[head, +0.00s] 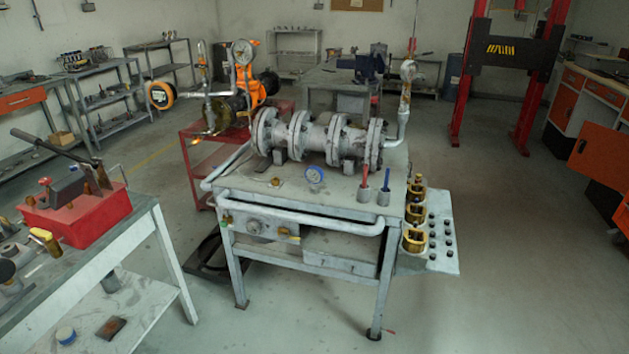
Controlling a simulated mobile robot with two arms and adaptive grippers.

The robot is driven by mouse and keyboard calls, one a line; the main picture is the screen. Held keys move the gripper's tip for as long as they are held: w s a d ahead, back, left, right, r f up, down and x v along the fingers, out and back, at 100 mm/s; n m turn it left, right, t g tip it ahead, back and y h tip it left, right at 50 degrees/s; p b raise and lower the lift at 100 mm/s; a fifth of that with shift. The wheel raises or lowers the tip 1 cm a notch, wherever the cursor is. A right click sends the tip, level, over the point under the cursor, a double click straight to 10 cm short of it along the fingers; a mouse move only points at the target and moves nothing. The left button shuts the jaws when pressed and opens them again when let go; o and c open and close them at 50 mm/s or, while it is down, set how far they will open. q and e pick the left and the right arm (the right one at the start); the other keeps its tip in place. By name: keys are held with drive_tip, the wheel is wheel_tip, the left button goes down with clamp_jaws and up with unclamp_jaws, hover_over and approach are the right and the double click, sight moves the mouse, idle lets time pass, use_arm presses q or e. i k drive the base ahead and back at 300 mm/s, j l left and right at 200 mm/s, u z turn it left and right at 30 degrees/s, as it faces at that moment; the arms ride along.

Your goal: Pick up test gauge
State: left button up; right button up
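A small round gauge (315,176) with a blue rim and pale face lies or stands on the front part of the grey test bench top (240,182), in front of the flanged valve assembly (322,139). I cannot tell whether it is loose or fixed. A larger white-faced dial gauge (243,53) sits high on piping behind the assembly. Another gauge (408,71) tops the upright pipe at its right end. Neither of my grippers shows in this view.
Two grey cups with red and blue tools (374,192) stand right of the blue gauge. A side rack (440,240) with brass parts juts out right. A rail (305,226) runs along the bench front. A workbench with a red pump box (80,215) is at left. Floor in front is clear.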

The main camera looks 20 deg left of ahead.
sight(313, 174)
drive_tip(key=z, duration=1.35)
drive_tip(key=u, duration=1.8)
drive_tip(key=i+j, duration=0.15)
drive_tip(key=i, duration=0.25)
drive_tip(key=i+j, duration=0.2)
drive_tip(key=i, duration=0.25)
